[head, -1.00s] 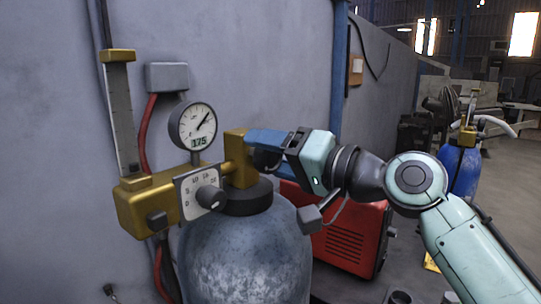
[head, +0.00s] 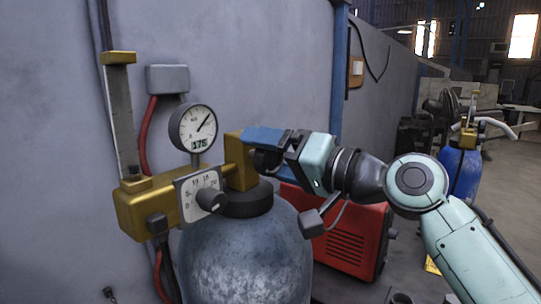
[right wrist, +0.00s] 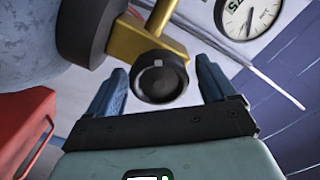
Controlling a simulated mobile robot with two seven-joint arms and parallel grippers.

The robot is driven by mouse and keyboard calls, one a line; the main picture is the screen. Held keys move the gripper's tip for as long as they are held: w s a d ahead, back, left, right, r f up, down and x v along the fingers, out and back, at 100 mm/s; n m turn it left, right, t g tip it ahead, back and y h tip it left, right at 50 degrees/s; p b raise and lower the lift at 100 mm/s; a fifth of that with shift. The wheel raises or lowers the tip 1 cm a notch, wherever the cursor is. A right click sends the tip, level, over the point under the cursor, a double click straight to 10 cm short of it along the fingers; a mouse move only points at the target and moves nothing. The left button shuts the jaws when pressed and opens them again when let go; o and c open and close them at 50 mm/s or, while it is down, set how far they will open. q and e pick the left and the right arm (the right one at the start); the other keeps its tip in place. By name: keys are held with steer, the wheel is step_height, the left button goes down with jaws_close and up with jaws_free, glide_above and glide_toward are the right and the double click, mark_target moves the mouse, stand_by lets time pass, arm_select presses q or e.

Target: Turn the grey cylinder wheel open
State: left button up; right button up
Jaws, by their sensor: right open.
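The grey cylinder (head: 245,255) stands upright against the wall with a brass valve (head: 238,178) on its neck. The wheel (right wrist: 158,76) is a dark round knob on the valve, facing my right wrist camera. My right gripper (head: 258,147) is at the valve's right side and covers most of the wheel in the head view. In the right wrist view the open blue fingers (right wrist: 160,68) stand on either side of the wheel, with gaps visible on both sides. My left gripper is not in view.
Left of the valve are a brass regulator block (head: 135,210), a dial knob (head: 211,199) and a round pressure gauge (head: 192,128). A red machine (head: 350,240) stands behind and to the right. A blue cylinder (head: 462,175) stands farther back.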

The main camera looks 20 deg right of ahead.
steer(key=shift+s, duration=0.1)
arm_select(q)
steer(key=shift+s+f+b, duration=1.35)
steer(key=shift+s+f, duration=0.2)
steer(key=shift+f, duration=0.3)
arm_select(e)
steer(key=v, duration=1.3)
steer(key=shift+d, duration=0.15)
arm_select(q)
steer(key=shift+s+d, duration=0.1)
